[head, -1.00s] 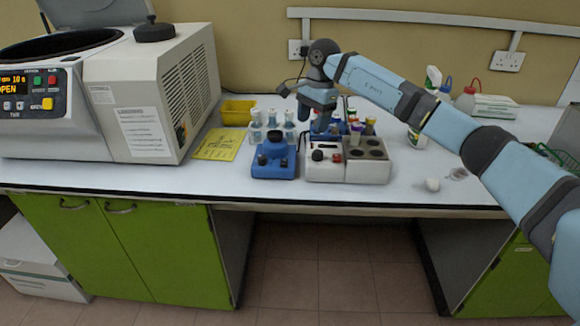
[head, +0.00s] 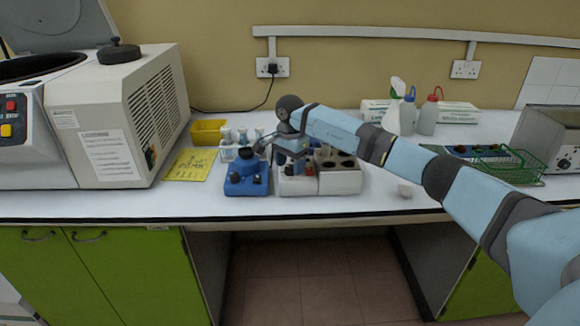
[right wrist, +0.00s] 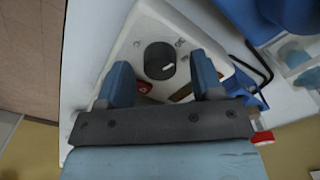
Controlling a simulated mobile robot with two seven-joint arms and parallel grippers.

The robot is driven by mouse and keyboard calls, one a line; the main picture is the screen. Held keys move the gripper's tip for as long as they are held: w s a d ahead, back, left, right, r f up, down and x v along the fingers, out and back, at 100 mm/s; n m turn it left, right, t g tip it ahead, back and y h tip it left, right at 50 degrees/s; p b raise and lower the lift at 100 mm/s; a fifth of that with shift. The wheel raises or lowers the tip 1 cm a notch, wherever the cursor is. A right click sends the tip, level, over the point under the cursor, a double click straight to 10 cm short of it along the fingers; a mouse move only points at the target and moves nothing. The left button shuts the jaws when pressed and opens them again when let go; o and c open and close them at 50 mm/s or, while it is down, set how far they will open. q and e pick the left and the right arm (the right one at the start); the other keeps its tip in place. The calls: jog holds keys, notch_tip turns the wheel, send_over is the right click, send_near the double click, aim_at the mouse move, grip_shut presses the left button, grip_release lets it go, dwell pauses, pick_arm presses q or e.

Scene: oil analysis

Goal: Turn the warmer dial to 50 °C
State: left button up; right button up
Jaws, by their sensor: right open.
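The warmer (head: 348,182) is a pale box with round wells in its right part. In the right wrist view its white control panel (right wrist: 128,57) fills the middle. The black round dial (right wrist: 160,61) has a white pointer mark; I cannot read the printed scale. A red switch (right wrist: 143,87) sits beside it. My right gripper (head: 284,150) is low over the panel and hides much of it in the head view. In the wrist view its blue fingers (right wrist: 161,67) are open, one on each side of the dial, with visible gaps. My left gripper is not in view.
A blue device (head: 246,186) stands close left of the warmer, with a vial rack (head: 229,154) behind it. A large centrifuge (head: 120,120) is farther left. Wash bottles (head: 428,115) and a green wire rack (head: 505,163) are to the right.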

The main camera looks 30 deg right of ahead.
jog(key=shift+f, duration=0.4)
jog(key=shift+c, duration=0.4)
jog(key=c, duration=0.8)
jog(key=shift+c, duration=0.2)
